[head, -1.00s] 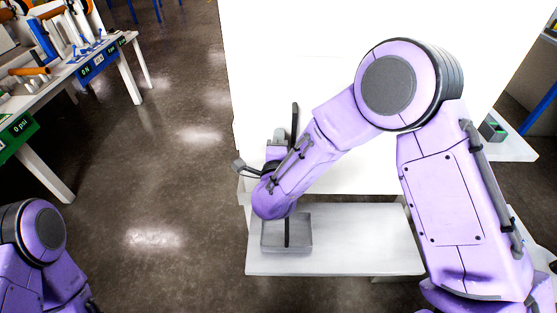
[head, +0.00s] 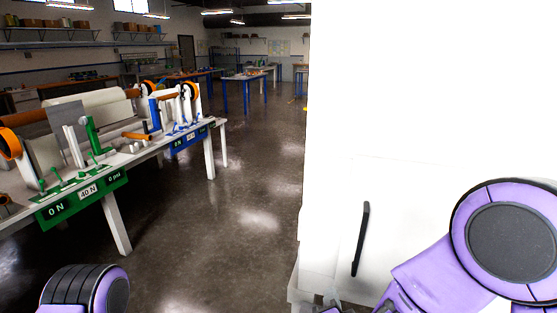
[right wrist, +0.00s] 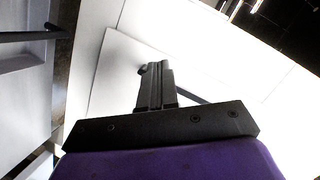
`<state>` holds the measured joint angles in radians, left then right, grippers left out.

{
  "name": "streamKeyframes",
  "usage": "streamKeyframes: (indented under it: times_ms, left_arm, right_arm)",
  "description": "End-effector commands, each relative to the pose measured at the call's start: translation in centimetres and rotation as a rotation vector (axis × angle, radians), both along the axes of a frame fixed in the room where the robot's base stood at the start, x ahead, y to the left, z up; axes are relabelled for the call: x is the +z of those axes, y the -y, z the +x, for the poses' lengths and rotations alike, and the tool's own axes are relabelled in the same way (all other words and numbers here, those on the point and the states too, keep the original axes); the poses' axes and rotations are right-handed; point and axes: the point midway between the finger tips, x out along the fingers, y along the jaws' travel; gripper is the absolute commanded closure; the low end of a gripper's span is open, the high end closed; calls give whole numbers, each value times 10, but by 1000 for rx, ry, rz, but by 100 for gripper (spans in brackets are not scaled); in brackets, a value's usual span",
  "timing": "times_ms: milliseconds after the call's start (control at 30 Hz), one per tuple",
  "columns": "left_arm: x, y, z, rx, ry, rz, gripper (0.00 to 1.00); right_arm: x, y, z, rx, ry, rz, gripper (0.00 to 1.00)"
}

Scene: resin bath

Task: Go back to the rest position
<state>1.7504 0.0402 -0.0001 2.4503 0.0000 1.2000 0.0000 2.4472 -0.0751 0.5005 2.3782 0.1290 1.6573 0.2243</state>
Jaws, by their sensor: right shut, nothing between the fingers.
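My right gripper (right wrist: 155,70) is shut with nothing between its fingers in the right wrist view. Its dark fingers are set against white panels of a cabinet (head: 420,110); I cannot tell whether they touch. In the head view my right arm comes in at the lower right, in front of the cabinet, and its gripper is mostly cut off by the bottom edge. The cabinet has a vertical black handle (head: 362,238), left of my right arm. Only a rounded purple part of my left arm shows at the lower left; my left gripper is out of view.
A long white workbench (head: 115,215) with rollers, green and blue fixtures and small displays stands at the left. Dark shiny floor (head: 245,185) lies clear between it and the cabinet. Farther tables with blue legs (head: 240,85) stand at the back.

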Motion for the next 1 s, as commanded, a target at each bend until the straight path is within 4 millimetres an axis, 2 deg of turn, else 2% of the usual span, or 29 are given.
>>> streamKeyframes:
  times_ms: [33, 100, 167, 200, 267, 300, 400, 500, 600, 1000]
  left_arm:
    - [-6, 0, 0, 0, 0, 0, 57]
    - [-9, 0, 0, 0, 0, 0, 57]
    - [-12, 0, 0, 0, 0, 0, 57]
    - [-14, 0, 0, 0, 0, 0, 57]
    - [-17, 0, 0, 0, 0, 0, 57]
    - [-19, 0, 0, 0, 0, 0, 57]
    - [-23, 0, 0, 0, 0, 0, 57]
    - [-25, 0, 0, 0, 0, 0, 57]
    - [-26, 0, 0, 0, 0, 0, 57]
    - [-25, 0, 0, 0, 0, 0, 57]
  right_arm:
    - [-51, 18, -12, 47, -148, -108, 100]
    - [-107, 42, -36, 115, -330, -234, 100]
    - [-150, 64, -62, 165, -480, -315, 100]
    - [-177, 78, -84, 195, -577, -359, 100]
    - [-212, 101, -119, 232, -715, -409, 100]
    - [-232, 116, -143, 248, -799, -432, 100]
    - [-266, 148, -199, 253, -967, -463, 100]
    - [-284, 169, -239, 235, -1068, -477, 100]
    - [-292, 171, -259, 238, -1115, -474, 100]
    - [-293, 171, -261, 239, -1120, -472, 100]
